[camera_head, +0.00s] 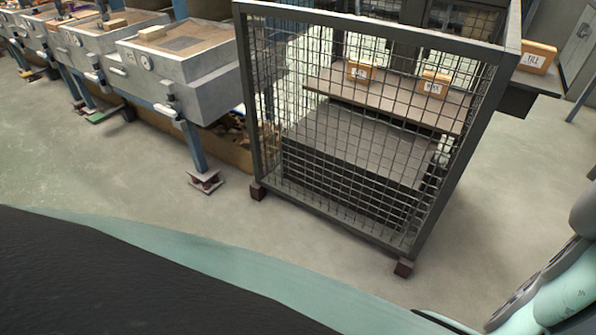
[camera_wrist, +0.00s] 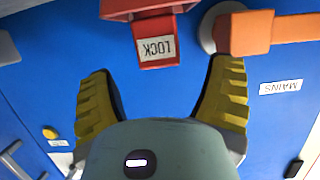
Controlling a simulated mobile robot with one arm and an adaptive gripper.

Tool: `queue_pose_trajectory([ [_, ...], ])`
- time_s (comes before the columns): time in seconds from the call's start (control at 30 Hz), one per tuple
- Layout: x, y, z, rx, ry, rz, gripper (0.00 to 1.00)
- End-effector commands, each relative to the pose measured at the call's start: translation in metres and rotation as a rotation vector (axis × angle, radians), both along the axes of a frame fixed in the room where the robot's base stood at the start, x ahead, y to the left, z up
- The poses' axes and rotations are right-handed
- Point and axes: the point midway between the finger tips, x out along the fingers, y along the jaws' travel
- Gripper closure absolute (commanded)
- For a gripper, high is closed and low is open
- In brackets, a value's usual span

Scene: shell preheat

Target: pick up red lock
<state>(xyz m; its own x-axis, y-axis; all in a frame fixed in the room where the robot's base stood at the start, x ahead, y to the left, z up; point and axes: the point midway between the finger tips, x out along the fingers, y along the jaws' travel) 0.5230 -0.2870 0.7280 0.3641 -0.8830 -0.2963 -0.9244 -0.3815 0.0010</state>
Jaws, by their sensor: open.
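The red lock (camera_wrist: 147,52) shows at the top of the wrist view, against a blue panel (camera_wrist: 190,90). It has a white label reading LOCK, upside down in the picture, and its upper part is cut off by the frame edge. My gripper (camera_wrist: 168,85) is open, with its two yellow ridged fingers spread apart. The lock is just beyond the fingertips, roughly between them in the picture, and nothing is held. The lock does not show in the head view.
An orange handle (camera_wrist: 262,30) on a round grey mount is right beside the lock, close to my right finger. A MAINS label (camera_wrist: 281,87) is at right. The head view shows a wire mesh cage (camera_head: 370,130), grey machines (camera_head: 190,65) and clear floor.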

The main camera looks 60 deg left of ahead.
Motion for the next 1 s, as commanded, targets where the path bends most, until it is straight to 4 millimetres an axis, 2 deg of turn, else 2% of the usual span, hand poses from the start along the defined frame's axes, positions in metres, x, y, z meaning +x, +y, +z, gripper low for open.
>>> queue_pose_trajectory([
  [0.3,0.012,-0.032,-0.008,-0.002,0.001,-0.002,0.20],
  [0.67,0.016,-0.036,-0.010,0.000,-0.001,0.004,0.18],
  [1.0,0.016,-0.035,-0.010,0.000,0.000,0.004,0.53],
])
